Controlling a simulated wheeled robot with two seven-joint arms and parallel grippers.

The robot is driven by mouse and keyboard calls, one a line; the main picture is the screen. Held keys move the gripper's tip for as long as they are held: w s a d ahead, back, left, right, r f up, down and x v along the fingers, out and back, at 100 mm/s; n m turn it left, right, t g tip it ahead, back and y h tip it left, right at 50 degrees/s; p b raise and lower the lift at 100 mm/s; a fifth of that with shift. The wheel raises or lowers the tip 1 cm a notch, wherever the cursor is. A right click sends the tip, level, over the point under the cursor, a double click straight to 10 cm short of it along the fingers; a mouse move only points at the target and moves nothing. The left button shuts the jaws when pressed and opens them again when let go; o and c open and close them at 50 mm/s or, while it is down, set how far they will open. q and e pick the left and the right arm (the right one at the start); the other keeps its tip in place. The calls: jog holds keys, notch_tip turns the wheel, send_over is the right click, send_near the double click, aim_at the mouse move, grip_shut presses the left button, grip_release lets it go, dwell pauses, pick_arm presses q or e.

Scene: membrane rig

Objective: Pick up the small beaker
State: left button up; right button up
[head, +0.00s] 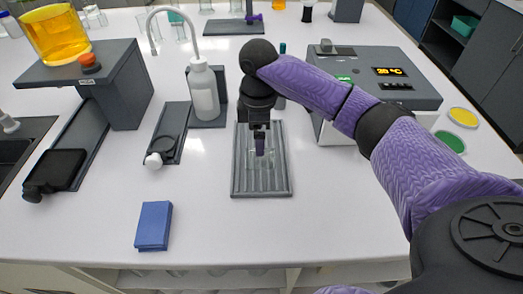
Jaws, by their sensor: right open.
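The small beaker (261,160) is clear glass and stands on a grey ribbed tray (246,183) in the middle of the bench. My right gripper (260,150) points down at the beaker from above, its fingers at or just over the rim. It is open. From this view I cannot tell whether a finger touches the glass. The gripper hides part of the beaker's far side. My left gripper is not in view.
A white wash bottle (204,92) with a curved spout stands behind the tray to the left. A grey heating box (405,90) stands to the right, under my arm. A blue block (153,226) lies front left. The bench's front middle is clear.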

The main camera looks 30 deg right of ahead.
jog(key=f+b, duration=0.1)
jog(key=f, duration=0.3)
jog(key=f+b, duration=0.1)
jog(key=f, duration=0.2)
jog(key=shift+d+f, duration=0.2)
jog(key=shift+f, duration=0.2)
jog(key=shift+r, duration=0.1)
jog(key=c, duration=1.3)
jog(key=shift+o, duration=0.2)
notch_tip(320, 180, up, 10)
jog(key=p, duration=0.2)
jog(key=shift+p, duration=0.4)
